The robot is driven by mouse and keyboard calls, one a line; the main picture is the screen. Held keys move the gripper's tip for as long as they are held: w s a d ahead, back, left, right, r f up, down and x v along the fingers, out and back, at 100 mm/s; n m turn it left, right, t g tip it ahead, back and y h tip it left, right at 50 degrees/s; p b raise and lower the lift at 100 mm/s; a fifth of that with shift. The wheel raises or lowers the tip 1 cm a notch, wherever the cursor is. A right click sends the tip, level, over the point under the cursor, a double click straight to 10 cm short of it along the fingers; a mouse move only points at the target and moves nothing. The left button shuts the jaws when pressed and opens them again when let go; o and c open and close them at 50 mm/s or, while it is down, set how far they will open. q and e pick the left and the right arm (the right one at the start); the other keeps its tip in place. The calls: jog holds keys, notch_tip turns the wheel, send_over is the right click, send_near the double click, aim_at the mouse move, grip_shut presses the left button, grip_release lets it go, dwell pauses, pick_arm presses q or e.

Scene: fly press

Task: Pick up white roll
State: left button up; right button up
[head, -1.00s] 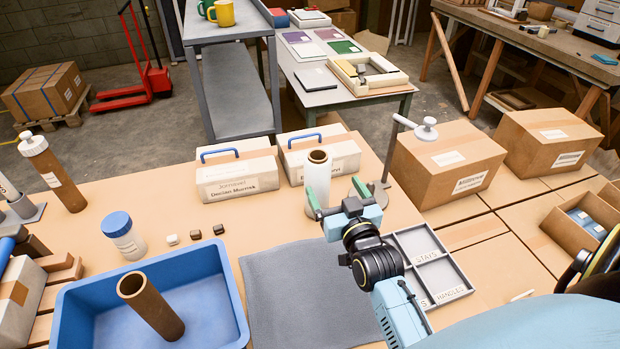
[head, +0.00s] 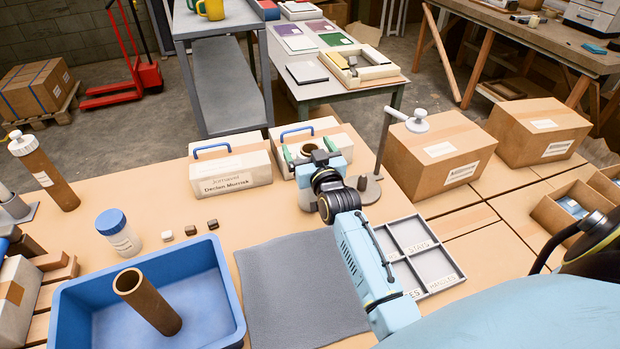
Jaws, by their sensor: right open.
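The white roll (head: 304,190) stands upright on the bench in front of the right-hand labelled case, its brown core showing at the top. My right gripper (head: 309,155) is at the roll's upper part, with its green-tipped fingers apart, one on each side of it. The gripper and wrist hide much of the roll's middle and right side. I cannot tell whether the fingers touch it. My left gripper is not in view.
A stand (head: 382,150) with a white-knobbed arm is close right of the roll. Two labelled cases, the left one (head: 230,172) clear, stand behind. A blue tub (head: 70,290) holding a brown tube, a grey mat (head: 290,285) and a divided tray (head: 440,275) lie nearer.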

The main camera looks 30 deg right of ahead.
jog(key=shift+w, duration=0.25)
jog(key=c, duration=1.8)
jog(key=shift+r, duration=0.1)
grip_shut()
